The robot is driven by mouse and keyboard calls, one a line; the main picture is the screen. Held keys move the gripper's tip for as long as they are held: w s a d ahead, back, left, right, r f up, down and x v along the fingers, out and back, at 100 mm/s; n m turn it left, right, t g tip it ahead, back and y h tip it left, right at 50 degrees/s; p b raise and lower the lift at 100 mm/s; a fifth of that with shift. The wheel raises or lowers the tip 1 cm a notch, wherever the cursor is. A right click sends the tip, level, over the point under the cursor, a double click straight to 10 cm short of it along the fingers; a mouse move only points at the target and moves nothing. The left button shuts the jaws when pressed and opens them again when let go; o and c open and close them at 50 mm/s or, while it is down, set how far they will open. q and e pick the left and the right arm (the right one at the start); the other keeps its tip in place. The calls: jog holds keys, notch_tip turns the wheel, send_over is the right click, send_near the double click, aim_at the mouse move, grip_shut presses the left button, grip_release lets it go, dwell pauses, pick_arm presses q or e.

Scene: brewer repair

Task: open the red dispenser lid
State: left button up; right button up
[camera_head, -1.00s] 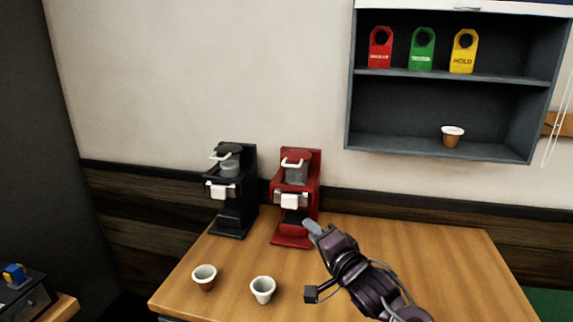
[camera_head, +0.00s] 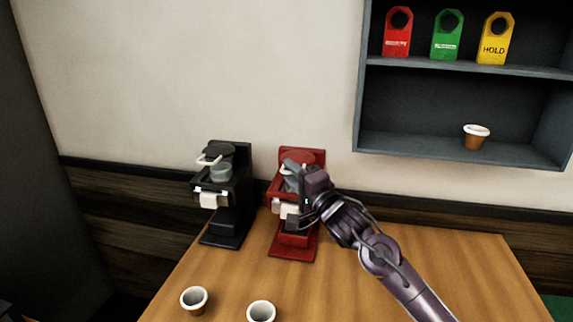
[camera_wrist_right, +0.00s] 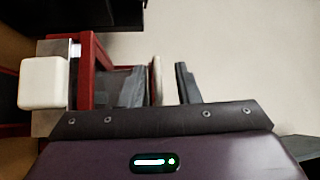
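The red dispenser (camera_head: 295,250) stands upright on the table near the wall. My left gripper is not in view.
A black dispenser (camera_head: 226,225) stands close to the left. Two cups, one left (camera_head: 194,299) and one right (camera_head: 261,312), are at the table's front. A wall shelf (camera_head: 440,145) holds red, green and yellow tags and a cup (camera_head: 475,136). The table's right side is clear.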

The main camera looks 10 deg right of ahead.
jog(key=shift+x, duration=1.1)
jog(key=shift+w, duration=0.25)
jog(key=shift+f, duration=0.1)
jog(key=c, duration=0.6)
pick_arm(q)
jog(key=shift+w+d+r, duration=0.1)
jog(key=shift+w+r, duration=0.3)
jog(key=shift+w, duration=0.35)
pick_arm(e)
grip_shut()
